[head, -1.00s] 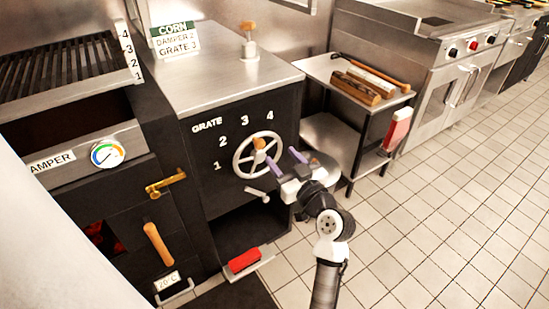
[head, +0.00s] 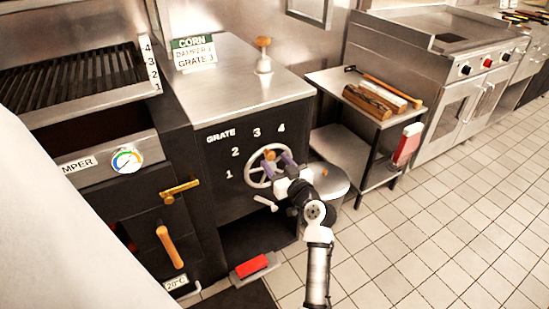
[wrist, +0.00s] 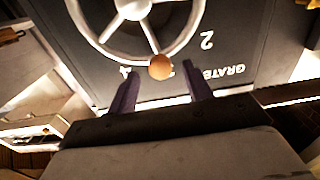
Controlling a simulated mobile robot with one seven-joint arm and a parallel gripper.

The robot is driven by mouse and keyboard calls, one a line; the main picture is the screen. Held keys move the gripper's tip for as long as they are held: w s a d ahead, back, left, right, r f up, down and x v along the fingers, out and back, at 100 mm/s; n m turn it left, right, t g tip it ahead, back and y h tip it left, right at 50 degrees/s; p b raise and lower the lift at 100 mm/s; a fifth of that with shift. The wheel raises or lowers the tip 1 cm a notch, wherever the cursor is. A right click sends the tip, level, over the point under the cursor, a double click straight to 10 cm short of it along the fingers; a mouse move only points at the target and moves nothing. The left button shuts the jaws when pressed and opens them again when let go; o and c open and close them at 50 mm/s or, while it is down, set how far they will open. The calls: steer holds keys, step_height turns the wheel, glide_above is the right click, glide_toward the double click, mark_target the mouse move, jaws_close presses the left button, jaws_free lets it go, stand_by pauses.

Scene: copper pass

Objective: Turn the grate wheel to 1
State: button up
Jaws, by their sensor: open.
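The grate wheel (head: 251,171) is a silver spoked handwheel on the black front panel, with numerals 1 to 4 arced around its left and top. Its orange-brown knob (head: 270,154) is at the top of the rim, around the 3 and 4 side. My gripper (head: 280,158) is open in front of the wheel, its purple fingers reaching to the knob. In the wrist view, upside down, the wheel (wrist: 88,32) shows with the knob (wrist: 161,67) between the spread fingertips of my gripper (wrist: 161,72). I cannot tell whether either finger touches it.
A small lever (head: 265,203) sticks out below the wheel. A sign (head: 194,54) reading CORN, with damper and grate lines, stands on the steel top. A red block (head: 251,268) lies low in front. A side table (head: 330,80) with wood stands right; tiled floor is clear beyond.

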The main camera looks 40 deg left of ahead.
steer(key=shift+x, duration=0.8)
steer(key=shift+c, duration=0.4)
jaws_close()
